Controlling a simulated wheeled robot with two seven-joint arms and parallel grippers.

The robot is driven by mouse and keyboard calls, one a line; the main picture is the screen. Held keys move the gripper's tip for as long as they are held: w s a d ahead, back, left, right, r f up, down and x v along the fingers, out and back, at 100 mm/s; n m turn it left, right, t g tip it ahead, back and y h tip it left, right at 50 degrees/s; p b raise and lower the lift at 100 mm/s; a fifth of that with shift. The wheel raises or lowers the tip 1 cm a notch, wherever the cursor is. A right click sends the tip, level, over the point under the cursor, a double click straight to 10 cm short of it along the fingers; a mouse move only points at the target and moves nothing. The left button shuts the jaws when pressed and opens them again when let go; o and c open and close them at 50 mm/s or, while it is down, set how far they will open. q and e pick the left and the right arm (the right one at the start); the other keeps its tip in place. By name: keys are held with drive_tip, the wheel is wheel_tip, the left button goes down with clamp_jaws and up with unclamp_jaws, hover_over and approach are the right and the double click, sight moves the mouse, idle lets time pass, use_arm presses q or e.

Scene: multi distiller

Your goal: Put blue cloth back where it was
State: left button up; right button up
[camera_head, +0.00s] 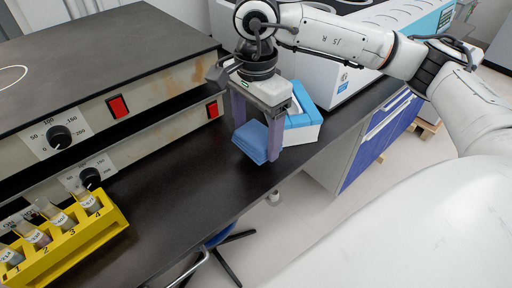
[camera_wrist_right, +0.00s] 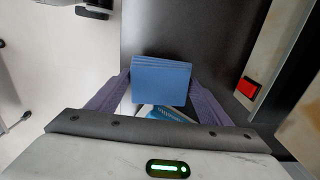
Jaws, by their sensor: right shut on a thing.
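The blue cloth (camera_head: 253,140) is a folded, layered stack in the head view, low over the dark bench top. My right gripper (camera_head: 257,142) points down and is shut on the cloth, with one finger on each side. In the right wrist view the cloth (camera_wrist_right: 161,80) sits between the two purple-grey fingers (camera_wrist_right: 160,95). I cannot tell whether the cloth touches the bench. A blue and white box (camera_head: 302,120) stands just behind the gripper and partly shows beneath the cloth in the wrist view. My left gripper is not in view.
The dark bench top (camera_head: 190,185) is clear in front of the cloth. Hot plates with red switches (camera_head: 118,106) stand at the left. A yellow rack (camera_head: 75,238) with numbered vials is at the front left. A large white machine (camera_head: 335,75) is behind. The bench's front edge is close.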

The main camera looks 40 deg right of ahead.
sight(256, 135)
drive_tip(key=shift+f+b, duration=0.35)
drive_tip(key=shift+f, duration=2.05)
drive_tip(key=o, duration=1)
drive_tip(key=shift+r, duration=0.1)
wheel_tip(256, 135, up, 12)
drive_tip(key=shift+r+p, duration=0.2)
drive_tip(key=shift+p, duration=0.3)
